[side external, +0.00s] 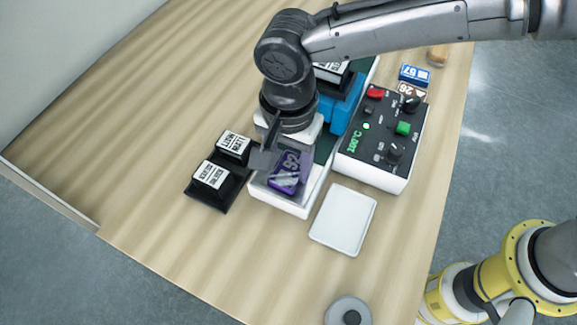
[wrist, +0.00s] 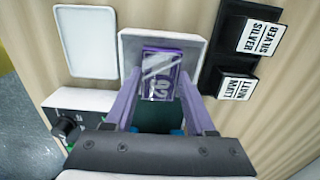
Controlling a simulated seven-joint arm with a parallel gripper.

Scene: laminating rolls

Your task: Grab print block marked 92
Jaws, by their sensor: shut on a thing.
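The purple print block marked 92 (wrist: 158,86) is between my gripper's two fingers in the wrist view. In the side external view the purple block (side external: 290,173) is at the front end of a white-framed machine bed (side external: 284,203). My gripper (side external: 274,158) points down over this bed and is shut on the block; it also shows in the wrist view (wrist: 161,90). The fingers hide parts of the block's sides. I cannot tell whether the block touches the bed.
A white tray (side external: 343,218) lies to the right. A control box (side external: 381,140) with knobs stands behind it, near blocks marked 57 (side external: 414,75) and 26 (side external: 411,91). A black holder (side external: 228,192) with labelled blocks is at left. The front wooden table is mostly clear.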

